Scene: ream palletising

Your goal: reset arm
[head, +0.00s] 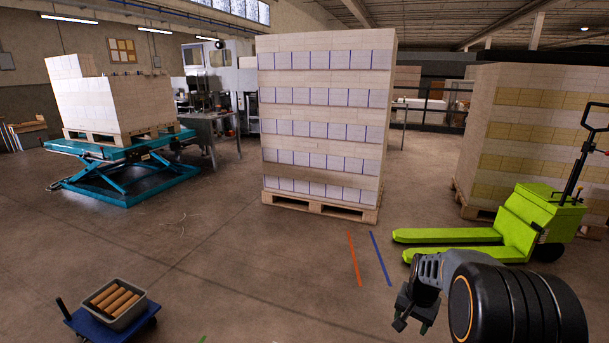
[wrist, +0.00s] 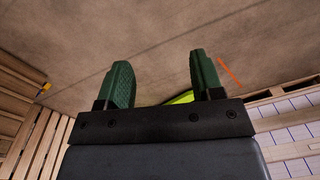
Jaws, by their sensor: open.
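My gripper (head: 415,308) is at the lower right of the head view, at the end of my dark arm. It hangs in front of the floor, left of the thick black arm joint. In the wrist view the two green fingers of my gripper (wrist: 157,82) stand wide apart with nothing between them but floor and a bit of lime green behind. The gripper is open and empty, and touches nothing that I can see.
A tall ream stack on a pallet (head: 320,206) stands mid-view. A lime green pallet truck (head: 520,225) and another stack (head: 540,115) are at right. A teal lift table (head: 130,165) bears a stack at left. A blue cart (head: 85,322) holds a grey bin. Floor between is clear.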

